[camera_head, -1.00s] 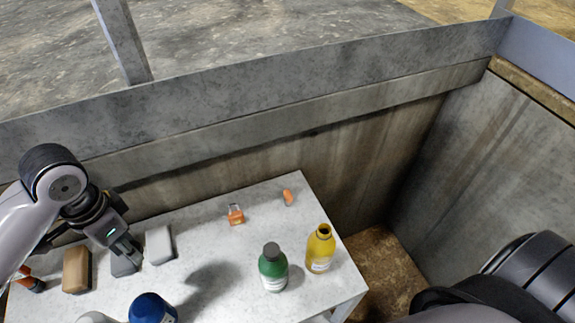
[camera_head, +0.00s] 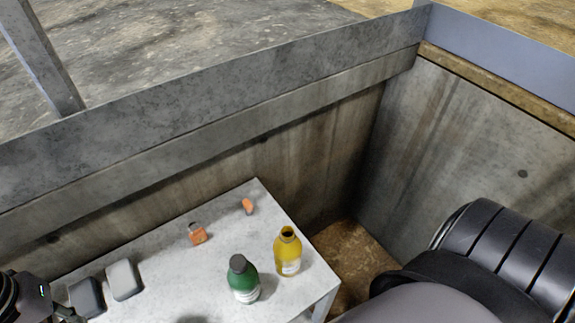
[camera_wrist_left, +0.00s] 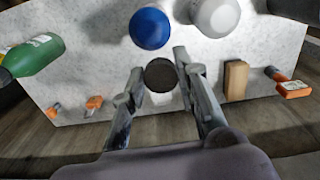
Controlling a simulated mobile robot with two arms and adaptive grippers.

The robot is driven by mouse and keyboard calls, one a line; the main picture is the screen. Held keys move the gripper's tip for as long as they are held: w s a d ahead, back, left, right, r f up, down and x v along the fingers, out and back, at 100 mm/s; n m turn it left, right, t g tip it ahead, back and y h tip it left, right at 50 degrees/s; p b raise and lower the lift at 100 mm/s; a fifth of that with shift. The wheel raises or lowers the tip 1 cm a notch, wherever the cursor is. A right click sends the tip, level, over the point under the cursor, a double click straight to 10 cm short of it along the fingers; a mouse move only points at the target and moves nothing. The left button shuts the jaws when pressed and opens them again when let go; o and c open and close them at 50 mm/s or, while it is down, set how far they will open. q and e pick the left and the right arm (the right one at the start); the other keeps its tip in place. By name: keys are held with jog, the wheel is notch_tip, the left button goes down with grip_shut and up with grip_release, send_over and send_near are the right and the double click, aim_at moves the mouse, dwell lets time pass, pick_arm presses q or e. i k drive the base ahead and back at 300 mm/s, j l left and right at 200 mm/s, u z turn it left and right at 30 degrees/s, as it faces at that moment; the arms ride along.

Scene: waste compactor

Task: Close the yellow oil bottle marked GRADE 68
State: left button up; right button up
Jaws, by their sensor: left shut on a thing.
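The yellow bottle (camera_head: 287,252) stands upright at the right end of the table in the head view. Its dark open mouth shows no cap on it. Its label is too small to read. My left gripper (camera_wrist_left: 160,73) is shut on a dark round cap (camera_wrist_left: 160,75), held between the fingertips above the table in the left wrist view. In the head view only part of this gripper shows at the lower left edge, well left of the yellow bottle. My right gripper is out of view; only my right arm shows at the lower right.
A green bottle (camera_head: 242,279) with a dark cap stands left of the yellow one. Orange items (camera_head: 197,234) and grey blocks (camera_head: 122,280) lie on the table (camera_head: 170,264). A blue bottle (camera_wrist_left: 150,28), a grey bottle (camera_wrist_left: 214,16) and a brown block (camera_wrist_left: 235,80) show in the wrist view.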

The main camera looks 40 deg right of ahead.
aim_at(286, 247)
jog(key=z, duration=1.2)
jog(key=k+j, duration=0.2)
jog(key=j, duration=0.2)
jog(key=k+j+z, duration=0.1)
jog(key=j, duration=0.25)
jog(key=k+j, duration=0.3)
jog(key=i+j+z, duration=0.05)
jog(key=j, duration=0.05)
